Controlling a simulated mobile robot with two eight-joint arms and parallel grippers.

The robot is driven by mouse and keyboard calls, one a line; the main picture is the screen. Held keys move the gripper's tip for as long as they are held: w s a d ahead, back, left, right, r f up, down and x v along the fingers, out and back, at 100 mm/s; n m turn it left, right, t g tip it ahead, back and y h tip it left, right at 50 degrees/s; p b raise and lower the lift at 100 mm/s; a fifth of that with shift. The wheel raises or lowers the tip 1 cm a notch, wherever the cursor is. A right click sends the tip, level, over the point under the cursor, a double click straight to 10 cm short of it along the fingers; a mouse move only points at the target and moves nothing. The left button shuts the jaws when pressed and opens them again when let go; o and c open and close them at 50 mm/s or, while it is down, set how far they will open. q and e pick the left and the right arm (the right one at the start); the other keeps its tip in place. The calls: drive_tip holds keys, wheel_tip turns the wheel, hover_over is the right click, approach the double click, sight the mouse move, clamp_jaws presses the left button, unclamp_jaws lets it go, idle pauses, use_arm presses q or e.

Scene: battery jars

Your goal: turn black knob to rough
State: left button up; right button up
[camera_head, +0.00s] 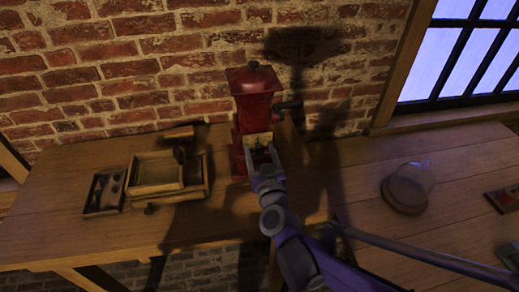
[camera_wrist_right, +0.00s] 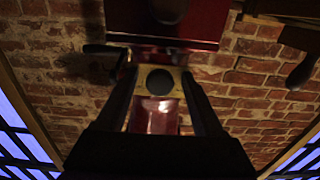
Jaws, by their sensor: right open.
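A red grinder (camera_head: 254,92) stands on the wooden table against the brick wall, with a dark side handle (camera_head: 290,104). A brass plate (camera_head: 258,139) is on its front. In the right wrist view, a round black knob (camera_wrist_right: 159,81) sits in the middle of the brass plate (camera_wrist_right: 174,71). My right gripper (camera_head: 261,156) is in front of the grinder and points at the plate. In the right wrist view my right gripper (camera_wrist_right: 160,76) is open, with one finger on each side of the knob. I cannot tell whether the fingers touch it. No rough marking is legible.
Left of the grinder lie a wooden box (camera_head: 193,188) and a small tray (camera_head: 104,190) with small items. A glass dome on a wooden base (camera_head: 403,197) stands on the right table. The wall and window (camera_head: 460,60) are behind.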

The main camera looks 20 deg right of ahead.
drive_tip(key=shift+w+d, duration=0.1)
drive_tip(key=shift+w, duration=0.25)
drive_tip(key=shift+c, duration=0.2)
clamp_jaws()
drive_tip(key=m, duration=0.5)
drive_tip(key=shift+m, duration=0.3)
drive_tip(key=m, duration=0.6)
drive_tip(key=shift+m, duration=0.3)
idle(0.4)
